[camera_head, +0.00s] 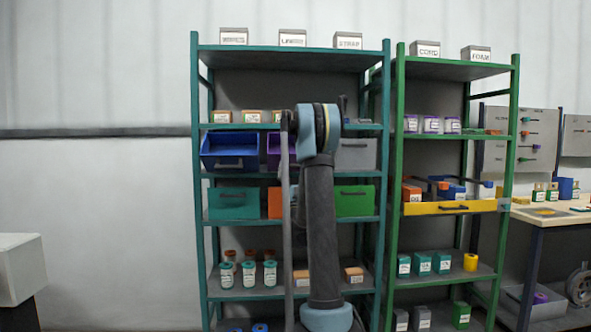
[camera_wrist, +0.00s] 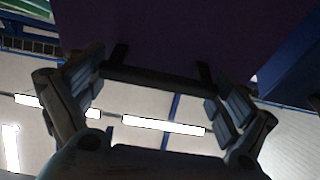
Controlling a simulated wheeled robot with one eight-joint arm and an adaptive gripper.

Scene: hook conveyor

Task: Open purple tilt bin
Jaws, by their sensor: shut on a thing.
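The purple tilt bin (camera_head: 273,146) is on the middle shelf of the teal rack, between a blue bin and a grey bin. Only its left part shows in the head view; my arm covers the rest. In the wrist view its dark purple face (camera_wrist: 190,35) fills the top, with a black bar handle (camera_wrist: 135,76) across it. My gripper (camera_wrist: 158,80) has a finger at each end of this handle and is shut on it. The head view does not show my gripper clearly, and how far the bin is tilted cannot be told.
The blue bin (camera_head: 229,150) and grey bin (camera_head: 357,154) flank the purple bin closely. Teal (camera_head: 234,203), orange (camera_head: 274,203) and green (camera_head: 354,201) bins sit one shelf below. A green rack (camera_head: 399,180) with a yellow-fronted tray (camera_head: 450,208) stands at right.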

